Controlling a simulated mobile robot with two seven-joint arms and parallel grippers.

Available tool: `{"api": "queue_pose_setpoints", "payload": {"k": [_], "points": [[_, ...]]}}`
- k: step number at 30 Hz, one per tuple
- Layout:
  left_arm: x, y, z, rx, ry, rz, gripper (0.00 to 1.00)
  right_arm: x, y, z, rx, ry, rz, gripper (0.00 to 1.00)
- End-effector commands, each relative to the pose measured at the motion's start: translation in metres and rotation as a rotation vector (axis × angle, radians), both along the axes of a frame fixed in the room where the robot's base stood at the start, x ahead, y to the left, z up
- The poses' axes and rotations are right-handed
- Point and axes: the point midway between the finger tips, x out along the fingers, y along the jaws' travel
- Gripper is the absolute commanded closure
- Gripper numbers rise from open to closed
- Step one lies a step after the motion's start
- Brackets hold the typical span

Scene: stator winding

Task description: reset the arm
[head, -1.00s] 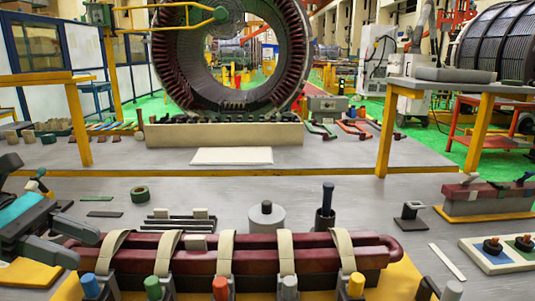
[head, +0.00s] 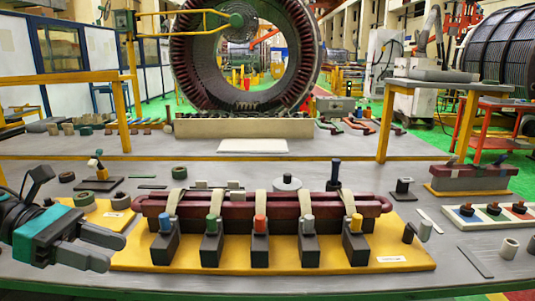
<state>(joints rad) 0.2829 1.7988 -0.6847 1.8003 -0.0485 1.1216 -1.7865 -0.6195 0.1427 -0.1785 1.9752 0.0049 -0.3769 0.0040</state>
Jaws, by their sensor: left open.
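My left gripper (head: 113,251) reaches in from the left edge, low over the front left of the workbench. Its two grey fingers are apart with nothing between them, pointing right toward the yellow base plate (head: 190,262). A dark red coil (head: 287,208) with beige straps lies on the fixture on that plate. A row of black clamp blocks with coloured tops, such as the orange-topped one (head: 260,245), stands along its front. My right gripper is not in view.
Small parts and a dark roll (head: 179,173) lie behind the gripper. A white tray (head: 470,222) with coloured pads and a second red coil piece (head: 470,171) are at the right. A large stator ring (head: 187,75) stands behind. The bench front is mostly clear.

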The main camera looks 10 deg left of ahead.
Motion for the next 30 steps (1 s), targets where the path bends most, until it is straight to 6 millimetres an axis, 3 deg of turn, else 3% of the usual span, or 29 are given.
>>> {"api": "queue_pose_setpoints", "payload": {"k": [8,17,23,30], "points": [[0.033,-0.06,-0.058,-0.304,0.339,0.22,0.53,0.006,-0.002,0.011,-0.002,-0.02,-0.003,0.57],[0.053,-0.125,-0.129,-0.803,0.926,0.583,0.53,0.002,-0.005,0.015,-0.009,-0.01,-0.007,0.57],[0.047,-0.148,-0.178,-1.196,1.362,0.849,0.53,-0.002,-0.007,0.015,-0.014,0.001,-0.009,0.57],[0.012,-0.161,-0.245,-1.74,1.863,1.183,0.53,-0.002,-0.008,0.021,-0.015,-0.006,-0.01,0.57]]}}
